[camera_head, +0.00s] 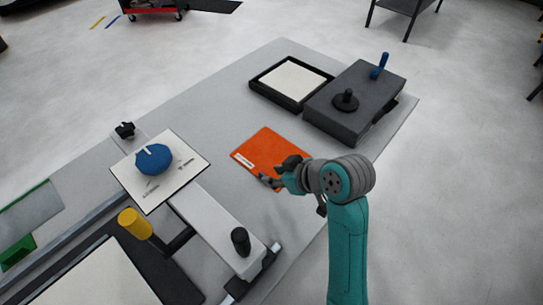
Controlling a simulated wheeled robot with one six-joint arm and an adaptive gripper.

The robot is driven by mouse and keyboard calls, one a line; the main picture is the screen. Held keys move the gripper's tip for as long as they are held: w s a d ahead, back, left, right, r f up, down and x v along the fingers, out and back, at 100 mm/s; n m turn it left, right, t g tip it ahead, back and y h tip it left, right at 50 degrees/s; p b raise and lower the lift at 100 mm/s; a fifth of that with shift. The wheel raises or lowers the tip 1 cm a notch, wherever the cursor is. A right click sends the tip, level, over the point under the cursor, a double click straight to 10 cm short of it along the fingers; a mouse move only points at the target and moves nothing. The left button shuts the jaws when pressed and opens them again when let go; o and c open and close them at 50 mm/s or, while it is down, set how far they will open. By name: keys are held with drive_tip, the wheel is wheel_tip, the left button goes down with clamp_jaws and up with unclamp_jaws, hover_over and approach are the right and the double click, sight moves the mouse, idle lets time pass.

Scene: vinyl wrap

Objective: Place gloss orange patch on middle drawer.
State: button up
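The orange patch (267,146) lies flat on the grey table, right of the table's middle, with a small white label near its left corner. My gripper (273,178) is over or beside the patch's near edge, and the arm reaches in from the lower right. The gripper and wrist hide part of the patch's near right side. The fingers are small and dark, so I cannot tell whether they are open or touch the patch. I cannot make out a middle drawer in this view.
A black-rimmed tray (257,88) and a dark grey box (325,120) with a black knob and blue handle stand behind the patch. Left are a white sheet (194,163) bearing a blue round object (153,159), a light bar (215,230) and a yellow knob (134,224).

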sight(263, 175)
drive_tip(key=shift+x, duration=3.35)
drive_tip(key=shift+w+d+r, duration=0.1)
drive_tip(key=shift+c, duration=0.2)
clamp_jaws()
